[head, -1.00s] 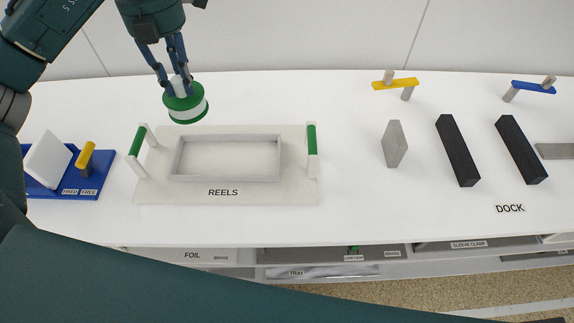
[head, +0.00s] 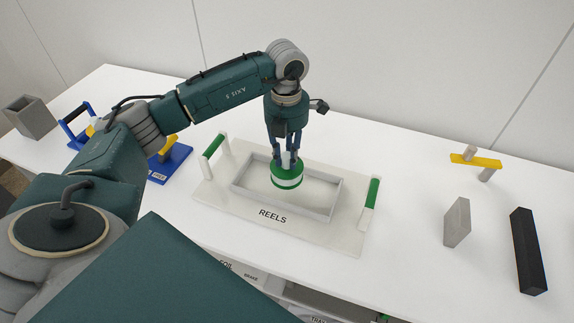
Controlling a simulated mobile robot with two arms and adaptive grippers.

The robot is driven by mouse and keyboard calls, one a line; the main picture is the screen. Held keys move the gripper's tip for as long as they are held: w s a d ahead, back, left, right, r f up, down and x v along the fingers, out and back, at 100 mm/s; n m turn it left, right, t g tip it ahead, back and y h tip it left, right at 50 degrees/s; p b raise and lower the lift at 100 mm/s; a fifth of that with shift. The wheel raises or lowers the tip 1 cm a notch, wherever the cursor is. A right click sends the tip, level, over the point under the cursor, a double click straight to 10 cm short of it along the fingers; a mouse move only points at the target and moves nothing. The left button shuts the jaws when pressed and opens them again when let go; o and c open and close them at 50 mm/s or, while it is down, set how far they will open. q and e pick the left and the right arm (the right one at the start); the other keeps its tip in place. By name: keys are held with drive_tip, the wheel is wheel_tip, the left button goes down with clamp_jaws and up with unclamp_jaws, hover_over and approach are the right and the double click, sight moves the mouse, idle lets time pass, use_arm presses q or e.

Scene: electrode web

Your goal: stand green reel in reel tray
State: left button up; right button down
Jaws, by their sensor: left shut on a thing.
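The green reel (head: 287,181), a short green cylinder with a white band, is upright in the head view. My left gripper (head: 287,161) points down and is shut on the pale hub at the reel's top. The reel is over the inside of the reel tray (head: 216,187), left of the middle of its raised frame. I cannot tell whether it touches the tray floor. The tray is a pale board labelled REELS, with a green-gripped handle at each end. My right gripper is not in view.
A blue stand (head: 172,163) is left of the tray. To the right are a grey block (head: 457,222), a black bar (head: 528,250) and a yellow bar on grey posts (head: 476,160). The white table (head: 400,150) is clear between tray and blocks.

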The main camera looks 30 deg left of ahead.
sight(287, 168)
use_arm(q)
wheel_tip(287, 168, down, 4)
drive_tip(key=shift+f+p, duration=0.1)
drive_tip(key=shift+p, duration=0.3)
drive_tip(key=shift+f, duration=0.25)
drive_tip(key=shift+f, duration=0.15)
drive_tip(key=o, duration=0.9)
drive_tip(key=shift+o, duration=0.8)
